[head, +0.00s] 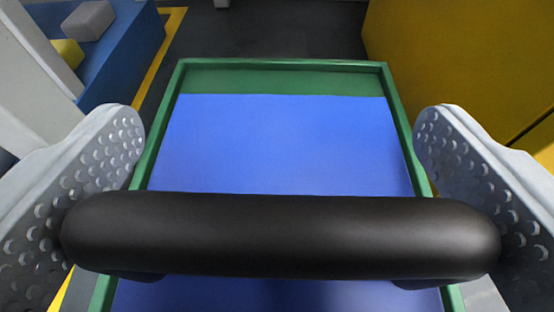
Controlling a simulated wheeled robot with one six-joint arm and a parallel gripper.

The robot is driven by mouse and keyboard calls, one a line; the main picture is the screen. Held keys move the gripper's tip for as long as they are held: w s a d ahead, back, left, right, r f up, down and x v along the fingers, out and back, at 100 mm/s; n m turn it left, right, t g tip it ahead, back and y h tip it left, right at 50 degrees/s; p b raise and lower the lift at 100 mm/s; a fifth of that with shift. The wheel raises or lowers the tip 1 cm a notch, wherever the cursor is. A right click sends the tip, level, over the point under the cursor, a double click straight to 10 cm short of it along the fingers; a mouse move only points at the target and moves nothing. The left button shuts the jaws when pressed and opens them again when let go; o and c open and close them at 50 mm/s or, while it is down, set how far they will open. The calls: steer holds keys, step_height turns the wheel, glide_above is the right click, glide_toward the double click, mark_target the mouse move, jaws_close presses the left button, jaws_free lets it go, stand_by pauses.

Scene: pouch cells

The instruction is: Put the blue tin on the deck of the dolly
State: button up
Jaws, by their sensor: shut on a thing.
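The blue tin (285,140) shows in the head view as a flat blue top with a thick black bar handle (280,235) across it. My gripper (280,190) has one finger at each end of the handle and is shut on it. Below and around the tin is a green tray-like surface with a raised rim (285,65), which looks like the deck of the dolly. A green strip of it shows bare beyond the tin's far edge. The tin's sides and underside are hidden, so I cannot tell whether it touches the deck.
At the upper left a blue structure (130,60) holds a grey block (88,20) and a yellow block (68,53). A yellow floor line (160,70) runs beside it. A large yellow panel (460,60) stands at the right. Dark floor (280,30) lies open beyond the green rim.

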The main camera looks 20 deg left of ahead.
steer(key=shift+f, duration=2.7)
steer(key=shift+f, duration=0.1)
steer(key=o, duration=1.8)
steer(key=v, duration=1.2)
